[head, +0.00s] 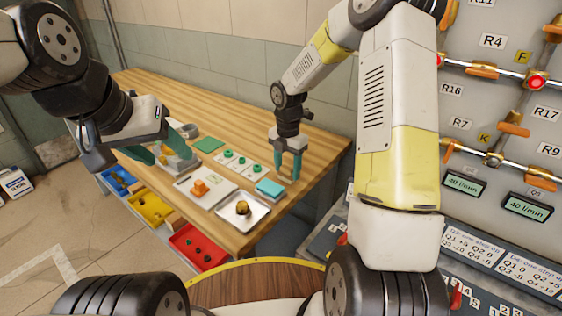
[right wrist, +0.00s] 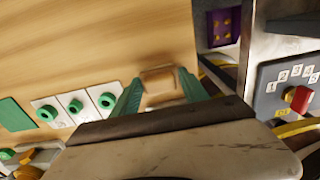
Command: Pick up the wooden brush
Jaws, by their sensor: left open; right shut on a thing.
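The wooden brush (right wrist: 160,84) shows in the right wrist view as a brown, block-like wooden piece between the green fingers of my right gripper (right wrist: 161,90). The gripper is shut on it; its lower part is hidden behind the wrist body. In the head view my right gripper (head: 288,174) points down over the right part of the wooden table (head: 315,150), and I cannot make out the brush there. My left gripper (head: 165,148) is open, over the table's left side near a small grey item, apart from the brush.
The table holds a board with an orange part (head: 200,187), a metal tray (head: 233,222) with a brass piece, a teal block (head: 269,188), a green pad (head: 208,145) and white cards with green rings (head: 240,165). Coloured bins (head: 150,206) sit below. A valve panel (head: 475,105) stands right.

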